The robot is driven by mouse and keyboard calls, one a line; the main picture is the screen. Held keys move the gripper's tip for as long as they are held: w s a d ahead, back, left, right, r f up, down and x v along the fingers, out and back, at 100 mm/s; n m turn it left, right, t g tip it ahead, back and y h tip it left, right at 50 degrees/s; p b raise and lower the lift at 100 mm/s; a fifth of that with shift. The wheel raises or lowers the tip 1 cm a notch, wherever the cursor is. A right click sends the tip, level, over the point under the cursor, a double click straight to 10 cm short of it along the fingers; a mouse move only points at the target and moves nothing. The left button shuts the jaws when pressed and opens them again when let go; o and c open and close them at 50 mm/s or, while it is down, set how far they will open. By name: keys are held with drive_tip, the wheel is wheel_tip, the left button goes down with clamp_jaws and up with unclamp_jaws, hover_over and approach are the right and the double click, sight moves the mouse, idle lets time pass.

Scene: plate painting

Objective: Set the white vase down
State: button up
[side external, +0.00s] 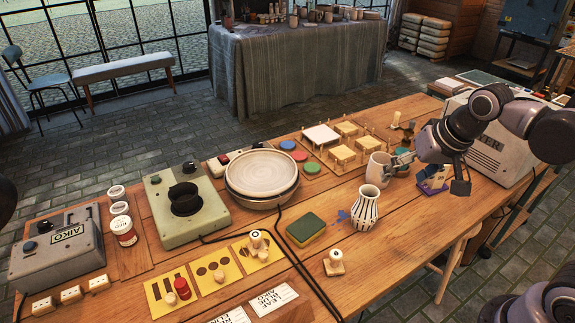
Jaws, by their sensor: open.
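The white vase (365,208) with dark vertical stripes stands upright on the wooden table, in the right half of the view. My gripper (430,172) is open, to the right of the vase and apart from it in the picture. One finger is close to a plain pale mug (377,168) behind the vase; I cannot tell whether they touch. The other finger hangs farther right, by a purple block-like object (433,184). I see nothing held between the fingers.
A green and yellow sponge (305,230) and a wooden stamp (334,263) lie left and in front of the vase. Stacked plates (262,172) and a black cable are farther left. A grey machine (492,150) stands behind my arm.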

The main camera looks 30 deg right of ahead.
drive_tip(key=s+n, duration=0.1)
drive_tip(key=s+f+n+t, duration=0.1)
drive_tip(key=n, duration=0.1)
drive_tip(key=s+n+t, duration=0.1)
drive_tip(key=n, duration=0.1)
drive_tip(key=shift+a+f, duration=0.2)
drive_tip(key=shift+a, duration=0.1)
idle(1.0)
